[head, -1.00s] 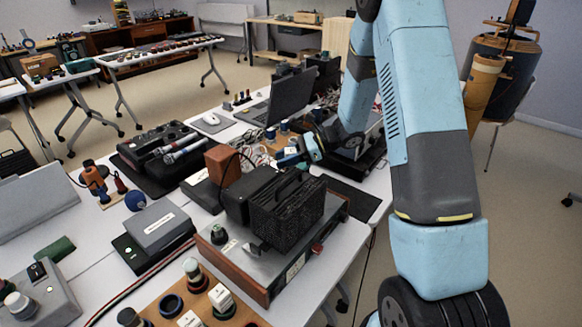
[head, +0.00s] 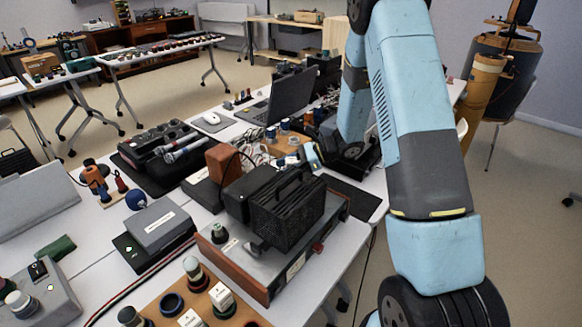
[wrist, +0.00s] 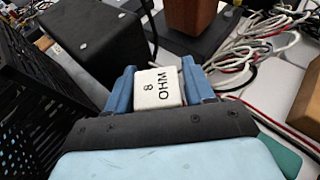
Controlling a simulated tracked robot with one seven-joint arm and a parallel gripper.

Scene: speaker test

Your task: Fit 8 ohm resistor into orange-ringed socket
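The 8 ohm resistor (wrist: 158,90) is a white block marked "8 OHM" in the wrist view. My gripper (wrist: 158,72) has one blue finger on each side of it, close against the block. In the head view my gripper (head: 312,154) is partly visible behind the black box, and I cannot make out the resistor there. A wooden board (head: 150,318) at the bottom of the head view carries several round sockets and white-topped blocks. I cannot pick out an orange-ringed socket with certainty in either view.
A black ribbed box (head: 288,212) stands on a wood-sided unit (head: 235,262) in front of the gripper. A brown block (head: 222,165) and tangled wires (wrist: 235,55) lie near it. A laptop (head: 285,100) stands behind. A dark mat (head: 350,198) lies bare at the right edge.

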